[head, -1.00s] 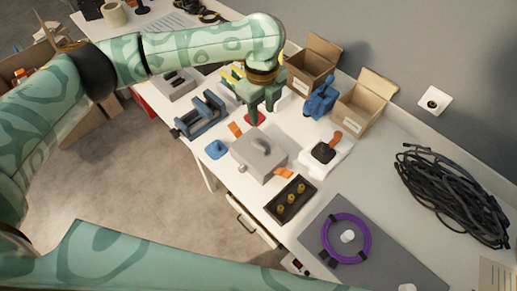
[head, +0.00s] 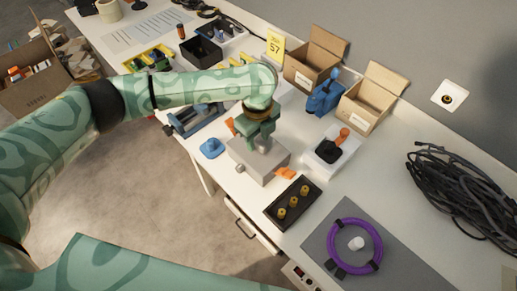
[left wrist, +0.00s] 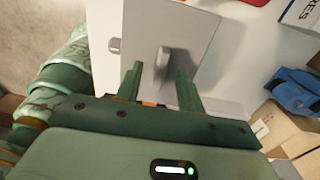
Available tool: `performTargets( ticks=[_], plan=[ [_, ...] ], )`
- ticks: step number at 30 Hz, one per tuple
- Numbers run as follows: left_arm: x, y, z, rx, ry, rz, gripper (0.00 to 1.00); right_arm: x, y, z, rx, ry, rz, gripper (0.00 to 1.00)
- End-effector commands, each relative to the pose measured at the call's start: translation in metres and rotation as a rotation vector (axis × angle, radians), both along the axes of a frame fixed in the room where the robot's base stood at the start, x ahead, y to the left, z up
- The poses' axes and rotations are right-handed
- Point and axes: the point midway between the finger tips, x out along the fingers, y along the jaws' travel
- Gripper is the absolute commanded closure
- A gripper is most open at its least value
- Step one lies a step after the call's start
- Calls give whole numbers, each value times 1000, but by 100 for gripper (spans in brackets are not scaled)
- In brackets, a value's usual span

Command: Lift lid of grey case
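The grey case (head: 251,168) stands on the white bench, with its lid down. In the head view my left gripper (head: 262,147) is right above the lid and hides much of its handle. In the left wrist view the lid (left wrist: 190,45) fills the upper middle, and its raised handle (left wrist: 163,60) lies between the tips of my left gripper (left wrist: 159,82). The fingers are apart, with a gap visible on both sides of the handle. A small latch or knob (left wrist: 115,45) sticks out at the lid's edge. My right gripper is not in view.
A black tray with yellow knobs (head: 293,202) is in front of the case. A joystick on a white base (head: 331,149) and open cartons (head: 364,98) stand to the right. A purple ring (head: 355,247) lies on a grey mat.

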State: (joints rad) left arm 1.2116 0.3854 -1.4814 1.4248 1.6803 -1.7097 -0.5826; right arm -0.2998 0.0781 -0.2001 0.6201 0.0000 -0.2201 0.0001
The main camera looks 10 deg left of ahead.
Motion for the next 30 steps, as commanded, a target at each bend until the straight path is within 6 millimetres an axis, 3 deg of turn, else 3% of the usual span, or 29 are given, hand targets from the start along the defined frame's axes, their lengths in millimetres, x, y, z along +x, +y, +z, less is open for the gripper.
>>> performTargets(
  ticks=[2,9,13,24,30],
  plan=[
    [0,0,-15,1,2,-1,62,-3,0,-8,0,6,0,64],
    [0,0,-14,0,-1,-1,65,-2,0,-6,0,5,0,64],
    [0,0,-14,0,-1,-1,100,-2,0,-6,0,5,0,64],
    [0,0,-11,0,-1,-1,100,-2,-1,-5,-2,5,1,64],
    [0,-1,12,-1,-4,-1,100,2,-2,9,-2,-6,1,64]
  ],
)
